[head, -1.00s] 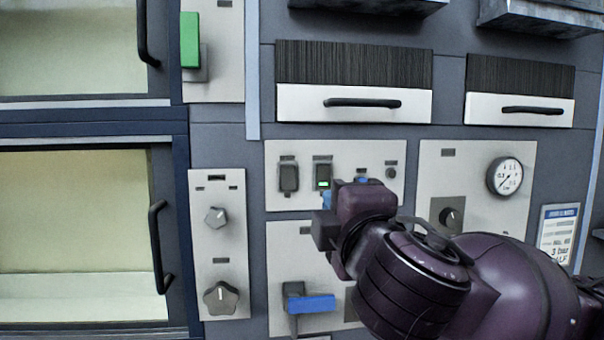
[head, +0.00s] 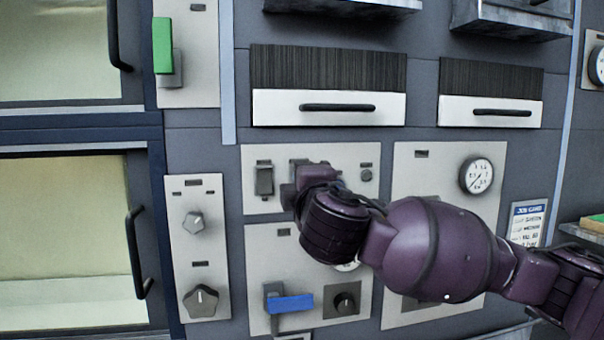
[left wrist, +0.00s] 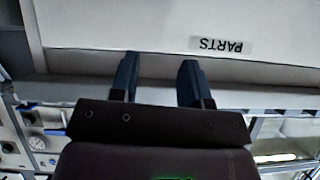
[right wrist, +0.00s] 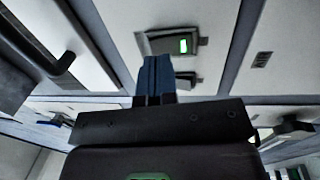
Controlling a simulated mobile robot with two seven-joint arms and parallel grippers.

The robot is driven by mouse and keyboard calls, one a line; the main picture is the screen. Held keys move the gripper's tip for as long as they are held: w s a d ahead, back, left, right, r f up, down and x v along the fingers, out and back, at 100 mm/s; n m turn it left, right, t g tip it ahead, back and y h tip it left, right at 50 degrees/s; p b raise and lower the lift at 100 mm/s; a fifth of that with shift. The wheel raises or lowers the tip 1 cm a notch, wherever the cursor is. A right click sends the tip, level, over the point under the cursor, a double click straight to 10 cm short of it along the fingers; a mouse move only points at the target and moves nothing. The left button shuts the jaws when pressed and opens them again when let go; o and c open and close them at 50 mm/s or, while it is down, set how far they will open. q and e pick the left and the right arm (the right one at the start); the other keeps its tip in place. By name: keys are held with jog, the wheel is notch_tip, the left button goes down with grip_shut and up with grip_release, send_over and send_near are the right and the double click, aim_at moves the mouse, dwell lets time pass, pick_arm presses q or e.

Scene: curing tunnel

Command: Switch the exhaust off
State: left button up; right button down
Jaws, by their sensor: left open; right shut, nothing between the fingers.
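A pale panel (head: 251,208) in the head view carries a row of small rocker switches; their labels are too small to read. The leftmost rocker (head: 264,180) is dark. My right gripper (head: 298,188) is in front of the rocker beside it and hides it. In the right wrist view a rocker with a lit green window (right wrist: 184,46) shows just beyond the shut, empty fingertips of my right gripper (right wrist: 155,62); I cannot tell whether they touch. Another dark rocker (right wrist: 185,80) is partly seen. My left gripper (left wrist: 159,75) is open and empty, before a white surface labelled PARTS.
Below is a panel with a blue lever handle (head: 290,304) and a black knob (head: 345,303). Left are two grey knobs (head: 193,223) and an oven door handle (head: 137,252). A green lever (head: 162,46) is upper left, a gauge (head: 476,176) to the right.

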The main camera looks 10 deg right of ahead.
jog(key=shift+w, duration=0.9)
jog(key=shift+w+r, duration=0.1)
jog(key=shift+w+d+r, duration=0.15)
jog(key=shift+d+r, duration=0.05)
jog(key=shift+r, duration=0.45)
